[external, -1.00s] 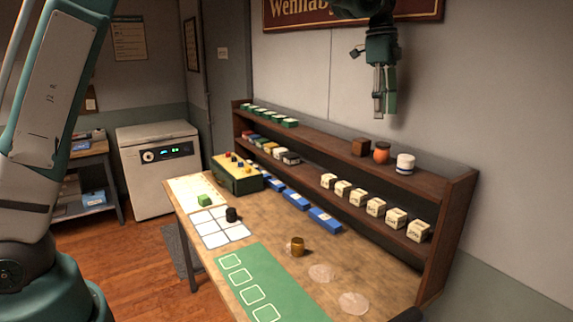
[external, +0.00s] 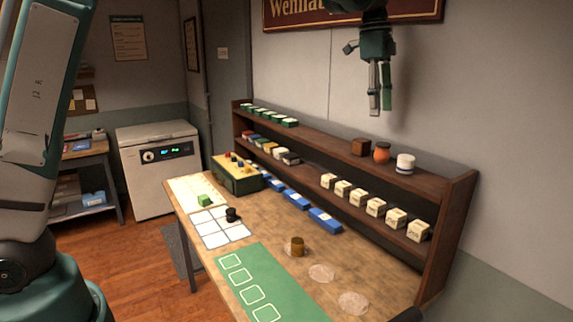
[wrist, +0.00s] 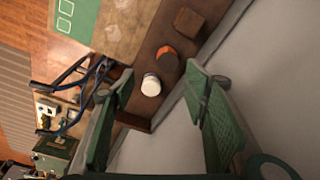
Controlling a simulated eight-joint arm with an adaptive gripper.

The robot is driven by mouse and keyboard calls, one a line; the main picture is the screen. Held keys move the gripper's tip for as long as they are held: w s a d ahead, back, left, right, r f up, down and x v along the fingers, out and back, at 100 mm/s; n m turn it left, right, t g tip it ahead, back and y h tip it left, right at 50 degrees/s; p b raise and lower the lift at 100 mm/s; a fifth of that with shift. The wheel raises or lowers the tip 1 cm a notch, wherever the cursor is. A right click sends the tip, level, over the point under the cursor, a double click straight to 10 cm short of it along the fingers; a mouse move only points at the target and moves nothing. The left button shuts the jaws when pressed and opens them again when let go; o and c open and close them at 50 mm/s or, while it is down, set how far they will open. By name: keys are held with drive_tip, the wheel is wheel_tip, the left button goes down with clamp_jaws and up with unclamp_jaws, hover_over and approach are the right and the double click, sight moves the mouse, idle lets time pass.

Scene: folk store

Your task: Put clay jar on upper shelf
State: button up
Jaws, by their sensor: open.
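An orange, clay-coloured jar with a dark top (external: 381,153) stands upright on the upper shelf (external: 330,142), between a dark brown cube (external: 361,147) and a white jar (external: 405,164). It also shows in the wrist view (wrist: 167,57). A brown, golden jar (external: 297,247) stands on the table beside two pale round marks. The frames do not settle which jar the task means. My gripper (external: 380,110) is open and empty, pointing down above the right part of the upper shelf. Its fingers (wrist: 160,80) are apart from the jars.
The lower shelf holds several cream boxes (external: 375,207). Blue trays (external: 325,220) lie along the table's back. A green mat (external: 250,283) and a white grid with a black piece (external: 231,214) occupy the front. The wall stands close behind the shelf.

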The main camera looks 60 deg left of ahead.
drive_tip(key=s+r+n+t, duration=0.3)
drive_tip(key=s+n, duration=0.3)
drive_tip(key=s, duration=2)
drive_tip(key=s+f+n+t, duration=0.1)
drive_tip(key=s+f+n, duration=0.1)
drive_tip(key=s+f, duration=0.2)
drive_tip(key=s+f+n+t, duration=0.1)
drive_tip(key=s+f, duration=0.4)
drive_tip(key=s, duration=0.6)
drive_tip(key=s+f+n+t+y, duration=0.1)
drive_tip(key=s+f+n, duration=0.2)
drive_tip(key=s+f, duration=0.2)
drive_tip(key=s, duration=0.3)
drive_tip(key=shift+s+a+f+n, duration=0.15)
drive_tip(key=shift+s+a+n, duration=0.15)
drive_tip(key=shift+n, duration=0.1)
